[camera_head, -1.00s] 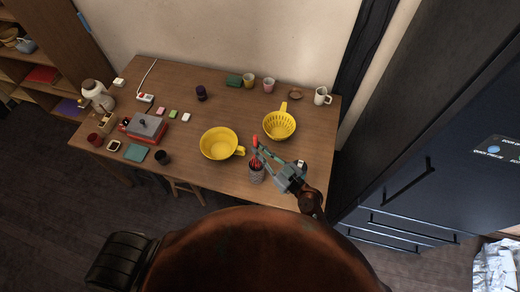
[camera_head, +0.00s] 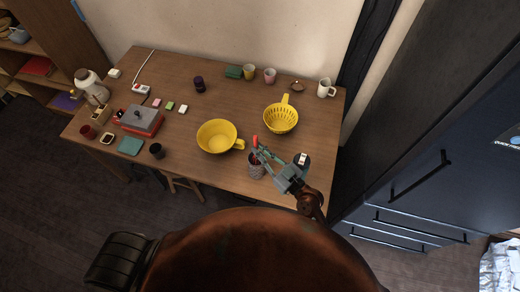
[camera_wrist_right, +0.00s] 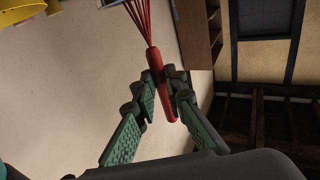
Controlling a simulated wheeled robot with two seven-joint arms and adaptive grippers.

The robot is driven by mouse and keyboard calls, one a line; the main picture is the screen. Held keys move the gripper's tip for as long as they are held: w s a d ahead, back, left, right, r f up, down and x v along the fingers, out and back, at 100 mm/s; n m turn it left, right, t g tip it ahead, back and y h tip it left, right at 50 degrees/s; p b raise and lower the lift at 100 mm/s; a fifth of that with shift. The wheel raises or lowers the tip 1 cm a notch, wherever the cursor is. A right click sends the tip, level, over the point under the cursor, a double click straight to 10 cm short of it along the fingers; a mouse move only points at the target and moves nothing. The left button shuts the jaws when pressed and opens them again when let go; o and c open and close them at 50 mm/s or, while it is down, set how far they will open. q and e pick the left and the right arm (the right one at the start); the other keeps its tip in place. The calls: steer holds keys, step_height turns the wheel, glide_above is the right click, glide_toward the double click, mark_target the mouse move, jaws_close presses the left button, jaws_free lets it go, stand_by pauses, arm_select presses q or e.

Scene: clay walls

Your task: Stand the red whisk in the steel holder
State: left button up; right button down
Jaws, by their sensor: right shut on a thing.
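The red whisk (camera_head: 255,141) is in my right gripper (camera_head: 262,153), which is shut on its handle. In the right wrist view the whisk (camera_wrist_right: 156,68) has its handle between the fingers (camera_wrist_right: 160,88), and its wires run out past the top edge. The yellow item lies at that same edge, so the wires point toward the table. The steel holder (camera_head: 256,172) stands near the table's front edge, just below the fingers in the head view. I cannot tell whether the wires are inside the holder or above it. My left gripper is not in view.
A yellow bowl (camera_head: 215,135) stands left of the holder, and a yellow colander (camera_head: 281,118) behind it. Mugs stand along the back. A dark cabinet (camera_head: 430,150) rises at the right.

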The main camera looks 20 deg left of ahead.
steer(key=c, duration=1.9)
jaws_free()
steer(key=r+v, duration=0.1)
steer(key=v, duration=1.1)
steer(key=shift+f, duration=0.45)
